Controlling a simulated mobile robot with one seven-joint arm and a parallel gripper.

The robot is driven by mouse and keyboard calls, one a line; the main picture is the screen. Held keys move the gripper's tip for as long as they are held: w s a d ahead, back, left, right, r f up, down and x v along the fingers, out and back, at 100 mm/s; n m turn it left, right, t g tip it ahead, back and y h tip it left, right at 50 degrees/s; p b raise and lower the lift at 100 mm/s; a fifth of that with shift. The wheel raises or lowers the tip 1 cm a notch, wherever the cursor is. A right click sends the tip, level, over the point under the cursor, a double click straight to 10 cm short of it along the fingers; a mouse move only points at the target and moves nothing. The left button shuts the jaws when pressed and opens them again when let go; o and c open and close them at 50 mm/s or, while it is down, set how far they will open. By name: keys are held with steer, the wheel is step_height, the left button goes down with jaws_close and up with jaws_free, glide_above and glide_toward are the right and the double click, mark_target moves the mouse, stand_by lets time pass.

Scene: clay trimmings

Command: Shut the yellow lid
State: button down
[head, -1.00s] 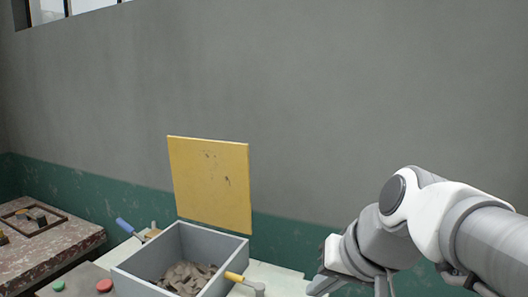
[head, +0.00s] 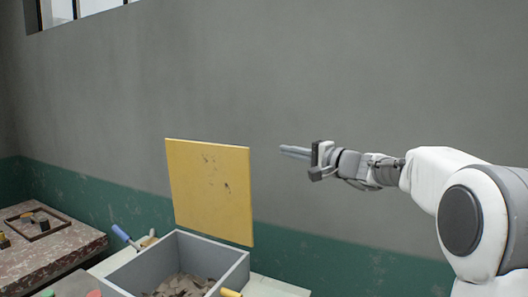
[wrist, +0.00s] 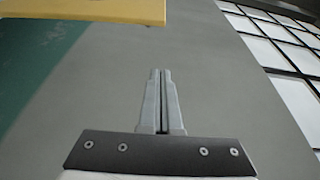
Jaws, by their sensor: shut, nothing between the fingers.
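The yellow lid (head: 211,190) stands upright, open, at the back edge of a grey box (head: 150,268). Brown clay trimmings (head: 181,285) lie inside the box. My gripper (head: 284,151) is to the right of the lid, about level with its top edge, with its fingers pointing left. The fingers are together and hold nothing, with a visible gap to the lid in the picture. In the wrist view the shut fingers (wrist: 159,72) point up the picture, and the yellow lid (wrist: 85,11) shows at the top left.
A yellow-handled tool (head: 230,293) is at the box's right side. A blue-handled tool (head: 122,234) lies left behind the box. A speckled table (head: 72,243) with a small frame stands at left. A grey wall (head: 330,90) rises behind.

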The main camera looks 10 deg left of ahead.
steer(key=p+x, duration=0.4)
steer(key=x, duration=0.6)
steer(key=s, duration=0.1)
steer(key=s+a, duration=0.1)
steer(key=s, duration=0.1)
steer(key=shift+s+a, duration=0.1)
steer(key=shift+s, duration=0.2)
steer(key=shift+s+a+f, duration=0.1)
steer(key=shift+f, duration=0.05)
